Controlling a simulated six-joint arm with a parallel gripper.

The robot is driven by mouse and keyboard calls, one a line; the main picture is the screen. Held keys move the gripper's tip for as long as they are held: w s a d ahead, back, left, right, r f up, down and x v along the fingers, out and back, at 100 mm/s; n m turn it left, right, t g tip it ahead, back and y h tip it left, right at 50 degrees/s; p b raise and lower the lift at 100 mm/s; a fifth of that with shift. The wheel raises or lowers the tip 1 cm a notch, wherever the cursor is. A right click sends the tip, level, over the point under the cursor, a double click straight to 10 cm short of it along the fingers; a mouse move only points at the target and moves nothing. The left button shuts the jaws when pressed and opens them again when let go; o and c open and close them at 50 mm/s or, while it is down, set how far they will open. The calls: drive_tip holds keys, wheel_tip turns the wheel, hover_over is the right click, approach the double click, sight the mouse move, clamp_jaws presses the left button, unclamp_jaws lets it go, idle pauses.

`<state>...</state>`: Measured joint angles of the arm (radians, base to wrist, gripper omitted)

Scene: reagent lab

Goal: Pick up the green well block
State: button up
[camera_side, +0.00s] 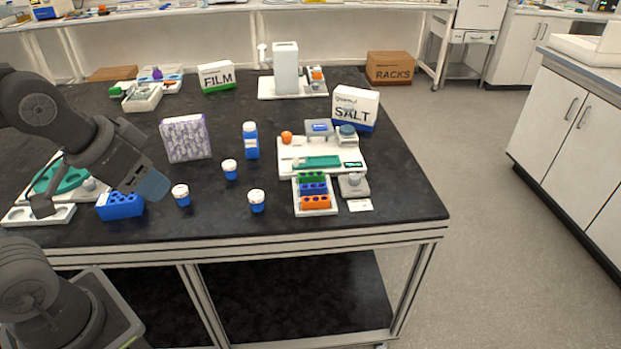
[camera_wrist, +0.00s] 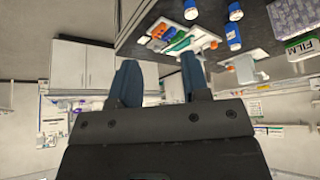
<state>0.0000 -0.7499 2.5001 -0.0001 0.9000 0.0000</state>
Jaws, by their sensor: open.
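The green well block (camera_side: 311,177) sits in a white rack (camera_side: 318,211) on the right part of the black bench in the side view. A blue well block (camera_side: 313,188) and an orange well block (camera_side: 315,202) sit in front of it in the same rack. My gripper (camera_side: 150,188) is over the left part of the bench, far left of the rack. In the wrist view my gripper (camera_wrist: 160,68) has its two fingers apart with nothing between them.
Behind the rack is a white station (camera_side: 289,160) with a green plate, and a grey device (camera_side: 354,186) stands right of it. A blue block (camera_side: 120,206) lies near my gripper.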

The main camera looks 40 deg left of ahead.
drive_tip(key=o, duration=1.1)
drive_tip(key=m+g+y, duration=0.2)
drive_tip(key=m+y, duration=0.1)
drive_tip(key=m, duration=2.4)
hover_over(311, 174)
drive_tip(key=s+d, duration=0.4)
wheel_tip(311, 174, down, 14)
drive_tip(key=x, duration=1.3)
drive_tip(key=shift+s+a, duration=0.1)
drive_tip(key=shift+a, duration=0.1)
